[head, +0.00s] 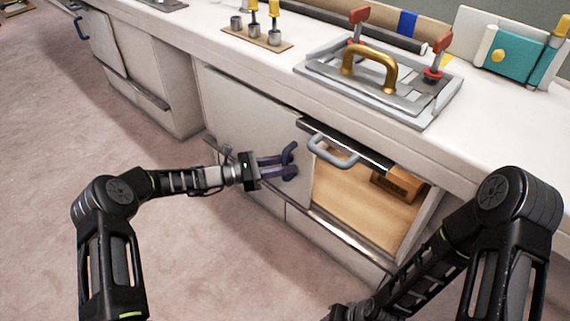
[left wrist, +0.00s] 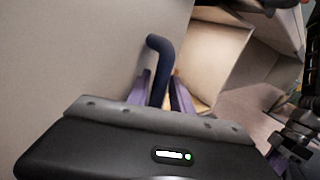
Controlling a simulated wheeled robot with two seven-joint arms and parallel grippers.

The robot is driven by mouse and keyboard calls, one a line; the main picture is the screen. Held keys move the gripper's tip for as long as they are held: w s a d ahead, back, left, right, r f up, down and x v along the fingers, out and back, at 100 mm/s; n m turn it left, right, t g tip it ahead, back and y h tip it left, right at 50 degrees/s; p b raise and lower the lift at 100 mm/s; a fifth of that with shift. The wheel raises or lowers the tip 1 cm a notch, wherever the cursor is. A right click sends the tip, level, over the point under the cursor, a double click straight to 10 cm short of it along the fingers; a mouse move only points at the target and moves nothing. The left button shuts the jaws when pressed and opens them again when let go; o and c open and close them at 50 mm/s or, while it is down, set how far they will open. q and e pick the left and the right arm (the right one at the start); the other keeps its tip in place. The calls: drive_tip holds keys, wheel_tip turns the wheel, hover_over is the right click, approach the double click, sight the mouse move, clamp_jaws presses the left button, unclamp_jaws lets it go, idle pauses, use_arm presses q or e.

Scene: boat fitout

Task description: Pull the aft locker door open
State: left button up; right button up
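The white locker door (head: 250,112) fills the left of the cabinet front, with a dark blue bar handle (head: 289,150) near its right edge. My left gripper (head: 284,166) reaches it from the left, with its purple fingers on either side of the handle. In the left wrist view the handle (left wrist: 160,62) stands between the two fingers, close against both, and the door (left wrist: 85,60) lies at left. The fingers hide part of the handle. My right gripper (head: 338,313) is mostly cut off at the bottom edge of the head view.
Right of the door, an open compartment (head: 345,195) shows a wood interior with a brown box (head: 398,186). A grey handle (head: 333,150) juts out above it. Another cabinet with a blue handle (head: 81,28) is at far left. The counter holds a gold-handled hatch (head: 372,62). The carpet in front is clear.

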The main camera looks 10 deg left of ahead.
use_arm(q)
drive_tip(key=p+v, duration=0.2)
drive_tip(key=v, duration=0.5)
drive_tip(key=shift+s+a, duration=0.15)
drive_tip(key=shift+a, duration=0.2)
